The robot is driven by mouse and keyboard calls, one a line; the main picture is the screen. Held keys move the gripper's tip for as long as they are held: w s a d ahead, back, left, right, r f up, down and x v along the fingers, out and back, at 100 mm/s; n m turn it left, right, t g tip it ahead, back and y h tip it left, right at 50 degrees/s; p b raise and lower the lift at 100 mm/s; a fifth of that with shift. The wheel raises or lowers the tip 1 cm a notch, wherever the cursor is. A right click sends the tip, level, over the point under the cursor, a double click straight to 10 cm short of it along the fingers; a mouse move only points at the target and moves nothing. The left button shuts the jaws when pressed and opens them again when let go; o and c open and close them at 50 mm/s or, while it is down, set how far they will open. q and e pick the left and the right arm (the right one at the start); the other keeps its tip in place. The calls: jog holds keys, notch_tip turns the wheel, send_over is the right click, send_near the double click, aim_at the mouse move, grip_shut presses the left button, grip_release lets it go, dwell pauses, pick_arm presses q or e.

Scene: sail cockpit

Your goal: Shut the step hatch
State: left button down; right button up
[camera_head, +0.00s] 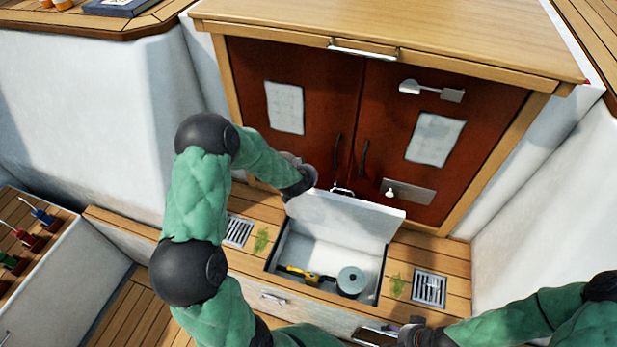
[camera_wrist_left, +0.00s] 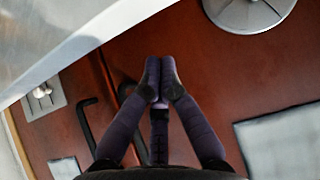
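The step hatch has a white lid (camera_head: 345,218), which stands raised and tilted over the open compartment in the wooden step in the head view. A pale panel that looks like the lid (camera_wrist_left: 65,35) crosses the upper left of the left wrist view. My left gripper (camera_head: 308,180) is by the lid's upper left corner, near the red doors; I cannot tell whether it touches the lid. In the left wrist view its fingers (camera_wrist_left: 159,75) are closed together with nothing visible between them. My right gripper (camera_head: 385,335) is low in the head view, below the step, partly hidden; its fingers are unclear.
A yellow-and-black tool (camera_head: 305,274) and a round grey container (camera_head: 351,281) lie inside the compartment. Red double doors (camera_head: 352,125) with dark handles stand behind the lid. Metal grates (camera_head: 429,289) flank the opening. A tool rack (camera_head: 30,240) is at left.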

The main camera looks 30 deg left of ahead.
pick_arm(q)
jog(key=shift+s+d+f+b, duration=0.1)
jog(key=shift+s+f+b, duration=0.3)
jog(key=shift+f, duration=0.3)
jog(key=shift+s+d+f+b, duration=0.1)
jog(key=shift+s+f+b, duration=0.25)
jog(key=shift+f, duration=0.35)
